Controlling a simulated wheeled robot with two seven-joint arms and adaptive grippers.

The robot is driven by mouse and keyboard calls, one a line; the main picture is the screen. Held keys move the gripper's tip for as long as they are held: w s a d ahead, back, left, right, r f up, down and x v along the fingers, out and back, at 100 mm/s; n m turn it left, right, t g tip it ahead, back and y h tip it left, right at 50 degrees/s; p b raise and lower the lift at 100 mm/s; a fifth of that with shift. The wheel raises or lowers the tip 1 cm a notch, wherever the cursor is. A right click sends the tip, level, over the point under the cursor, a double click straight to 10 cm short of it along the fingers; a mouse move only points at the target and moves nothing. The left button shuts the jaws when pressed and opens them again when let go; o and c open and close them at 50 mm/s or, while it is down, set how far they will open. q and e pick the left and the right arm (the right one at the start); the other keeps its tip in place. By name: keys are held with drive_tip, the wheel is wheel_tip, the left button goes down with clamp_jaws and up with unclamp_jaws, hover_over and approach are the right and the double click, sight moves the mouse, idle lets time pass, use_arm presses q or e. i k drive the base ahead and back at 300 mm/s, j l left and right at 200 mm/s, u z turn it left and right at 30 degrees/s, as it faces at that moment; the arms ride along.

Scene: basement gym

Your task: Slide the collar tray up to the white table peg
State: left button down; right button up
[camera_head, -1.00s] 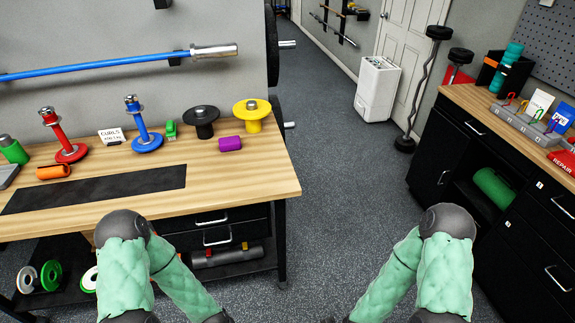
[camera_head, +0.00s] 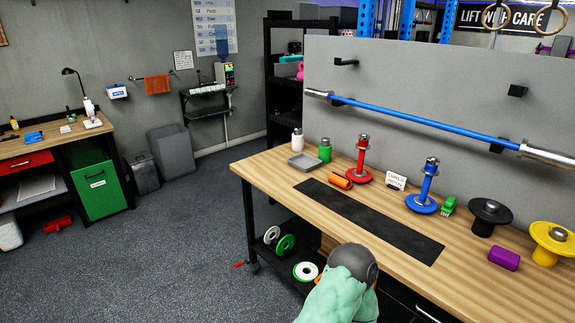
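The grey collar tray (camera_head: 304,162) is a shallow, empty-looking tray at the far left end of the wooden table (camera_head: 262,180). The white peg (camera_head: 297,142), with a dark grey top, stands upright just behind the tray, close to it; I cannot tell whether they touch. A similar green peg (camera_head: 325,150) stands to the right of the tray. Only a green padded part of one of my arms shows at the bottom; neither gripper is in view.
An orange collar (camera_head: 340,181), a red post (camera_head: 361,160) and a blue post (camera_head: 426,188) stand or lie right of the tray. A black mat (camera_head: 370,221) lies along the table front.

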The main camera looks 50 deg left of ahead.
sight(304, 163)
drive_tip(key=u, duration=1.7)
drive_tip(key=z, duration=0.85)
drive_tip(key=i+j+z, duration=0.1)
drive_tip(key=j+z, duration=0.35)
drive_tip(key=j, duration=0.25)
drive_tip(key=j+z, duration=0.5)
drive_tip(key=j, duration=0.25)
drive_tip(key=k+j+z, duration=0.1)
drive_tip(key=j+z, duration=0.35)
drive_tip(key=j, duration=0.25)
